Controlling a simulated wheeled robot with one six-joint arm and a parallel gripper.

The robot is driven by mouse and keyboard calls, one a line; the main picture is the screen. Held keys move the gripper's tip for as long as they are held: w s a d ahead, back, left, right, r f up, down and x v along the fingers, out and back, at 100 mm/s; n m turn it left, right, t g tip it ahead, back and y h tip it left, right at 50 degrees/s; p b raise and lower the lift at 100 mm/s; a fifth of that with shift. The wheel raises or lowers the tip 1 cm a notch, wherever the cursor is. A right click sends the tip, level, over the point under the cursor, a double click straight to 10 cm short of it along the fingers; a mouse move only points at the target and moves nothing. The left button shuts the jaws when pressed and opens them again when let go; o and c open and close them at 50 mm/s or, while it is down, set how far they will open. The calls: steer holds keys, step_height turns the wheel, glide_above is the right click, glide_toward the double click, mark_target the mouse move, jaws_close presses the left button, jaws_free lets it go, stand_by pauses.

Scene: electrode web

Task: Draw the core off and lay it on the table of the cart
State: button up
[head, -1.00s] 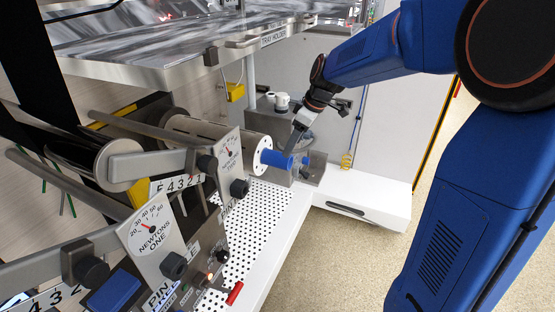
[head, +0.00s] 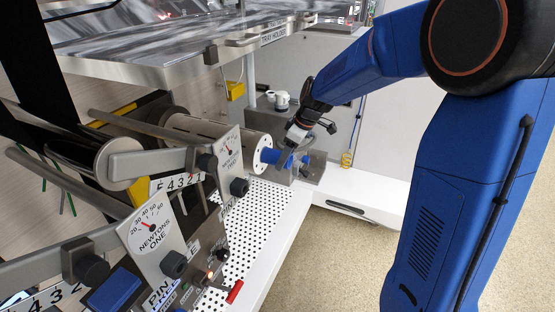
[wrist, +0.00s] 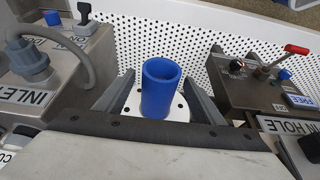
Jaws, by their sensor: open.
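The core, a blue tube (head: 269,156), sticks out from the white end flange (head: 257,153) of a grey roll in the head view. In the wrist view, the blue core (wrist: 161,88) shows its open end, with the white flange (wrist: 133,105) behind it. My gripper (head: 285,158) is at the core's free end and hides part of it. In the wrist view, the fingers of my gripper (wrist: 158,92) stand open, one on each side of the core, with gaps between. A steel tabletop (head: 130,50) lies at the upper left.
Gauge panels (head: 228,155) stand left of the core. A grey box (wrist: 60,70) with a hose is left in the wrist view, and a panel with a red-handled lever (wrist: 265,75) is right. A white perforated deck (head: 250,225) lies below. Open floor (head: 340,260) is at the right.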

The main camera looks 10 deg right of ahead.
steer(key=c, duration=1.1)
steer(key=shift+s+d, duration=0.4)
steer(key=shift+d, duration=0.15)
steer(key=shift+s+d, duration=0.75)
steer(key=shift+d, duration=0.3)
steer(key=shift+s+d, duration=0.75)
steer(key=shift+d, duration=0.25)
steer(key=shift+s+d, duration=0.75)
steer(key=shift+d, duration=0.3)
